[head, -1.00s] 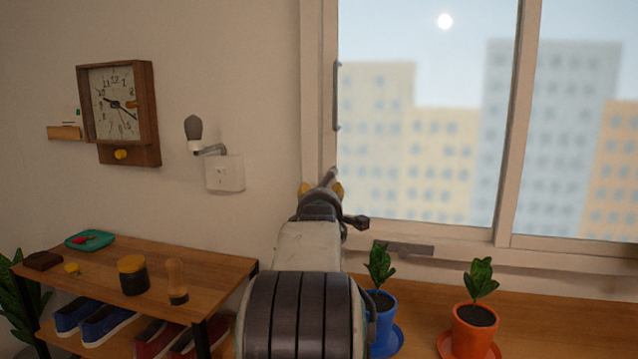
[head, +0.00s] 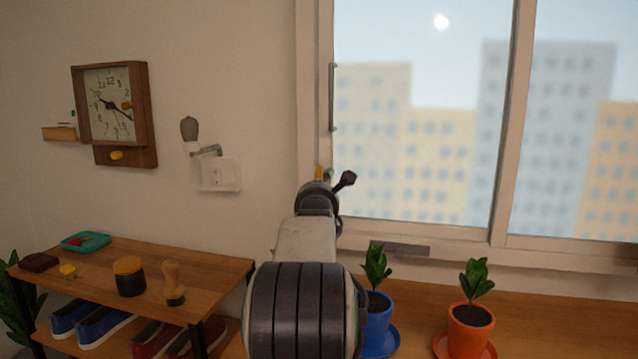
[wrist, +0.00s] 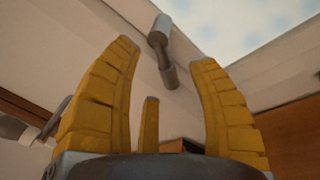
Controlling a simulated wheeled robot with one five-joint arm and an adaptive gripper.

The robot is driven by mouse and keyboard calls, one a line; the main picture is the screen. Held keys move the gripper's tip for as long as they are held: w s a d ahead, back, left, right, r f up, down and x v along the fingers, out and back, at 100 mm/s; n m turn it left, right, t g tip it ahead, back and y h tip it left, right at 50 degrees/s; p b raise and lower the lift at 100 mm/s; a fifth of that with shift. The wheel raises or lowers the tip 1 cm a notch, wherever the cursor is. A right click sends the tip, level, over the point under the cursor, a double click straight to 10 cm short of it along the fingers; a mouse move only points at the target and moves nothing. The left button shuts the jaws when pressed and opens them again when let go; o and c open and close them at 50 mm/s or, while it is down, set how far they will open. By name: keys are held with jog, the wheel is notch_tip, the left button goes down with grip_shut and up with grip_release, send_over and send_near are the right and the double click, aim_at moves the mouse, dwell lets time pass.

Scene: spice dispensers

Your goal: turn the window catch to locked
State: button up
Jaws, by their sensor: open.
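The window catch (wrist: 160,36) is a small grey lever with a thick rounded end on the pale window frame. In the wrist view it leans slightly, thick end up and narrower foot lower right. My gripper (wrist: 166,54) has its yellow fingers spread, one on each side of the catch, with a visible gap to both. I cannot tell how deep the catch lies between them. In the head view my gripper (head: 319,173) is at the lower left of the window frame, its wrist hiding most of the catch.
A vertical grey handle (head: 332,97) is above on the window frame. A blue pot (head: 377,322) and an orange pot (head: 468,335) with plants stand on the wooden surface at right.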

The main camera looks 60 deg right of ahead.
jog(key=shift+p+x, duration=0.3)
jog(key=shift+x, duration=1.9)
grip_shut()
